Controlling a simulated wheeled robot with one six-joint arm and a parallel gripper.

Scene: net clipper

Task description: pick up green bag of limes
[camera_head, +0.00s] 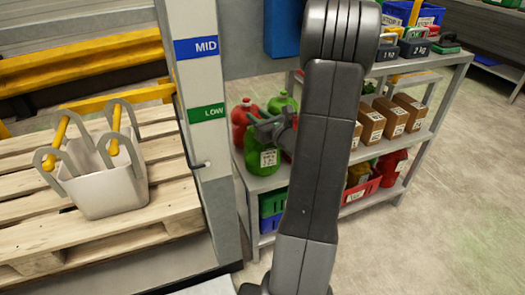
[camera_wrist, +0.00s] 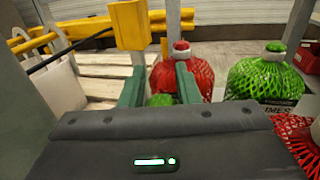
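My gripper (camera_head: 262,122) is at the top of this bag, reaching in from the right. In the wrist view my gripper's two fingers (camera_wrist: 160,88) are apart, with a small patch of green net (camera_wrist: 161,100) low between them. Most of that bag is hidden behind the gripper body. A second green bag (camera_wrist: 265,80), labelled LIMES, stands to the right of the fingers; it also shows behind in the head view (camera_head: 283,103).
A red net bag (camera_wrist: 196,78) stands just beyond the fingers, and more red net (camera_wrist: 298,135) is at the lower right. A grey post with MID and LOW signs (camera_head: 207,113) stands left of the shelf.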

